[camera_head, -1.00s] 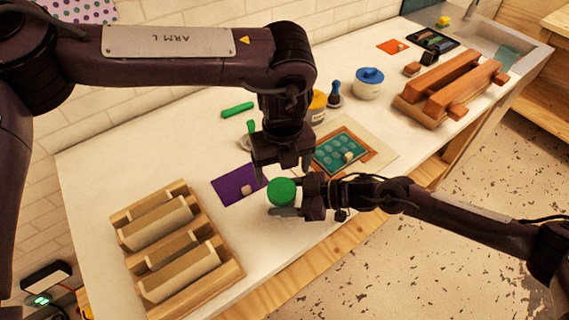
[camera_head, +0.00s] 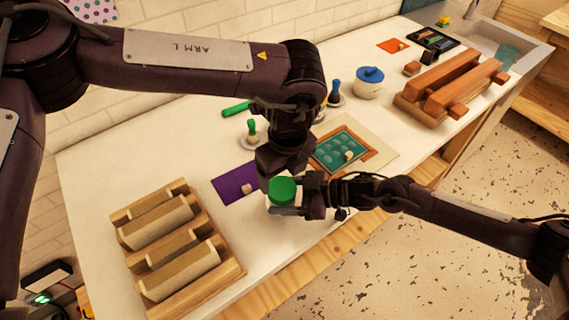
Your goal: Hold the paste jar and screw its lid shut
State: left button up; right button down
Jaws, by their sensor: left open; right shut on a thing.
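The paste jar (camera_head: 283,203) stands near the counter's front edge, with its green lid (camera_head: 282,188) on top; I cannot tell how tightly the lid sits. My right gripper (camera_head: 290,209) comes in from the right and is shut on the jar's body below the lid. My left gripper (camera_head: 277,172) points down just behind the lid, its fingers open and close to the lid's far side. Part of the jar's body is hidden by the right gripper's fingers.
A purple sheet (camera_head: 235,184) lies beside the jar, and a teal stamped plate (camera_head: 338,150) lies behind the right gripper. A blue-lidded pot (camera_head: 369,83) and red-brown blocks (camera_head: 455,85) stand farther back.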

aim_at(282, 188)
pick_arm(q)
jog(key=shift+w+a+f, duration=0.1)
jog(key=shift+f, duration=1.2)
jog(key=shift+w+a+f, duration=0.1)
jog(key=shift+f, duration=1.15)
jog(key=c, duration=0.8)
jog(key=o, duration=0.9)
jog(key=shift+r, duration=0.1)
jog(key=shift+s+d+r, duration=0.1)
jog(key=shift+r, duration=1)
jog(key=shift+s+d+r, duration=0.1)
jog(key=shift+r, duration=1)
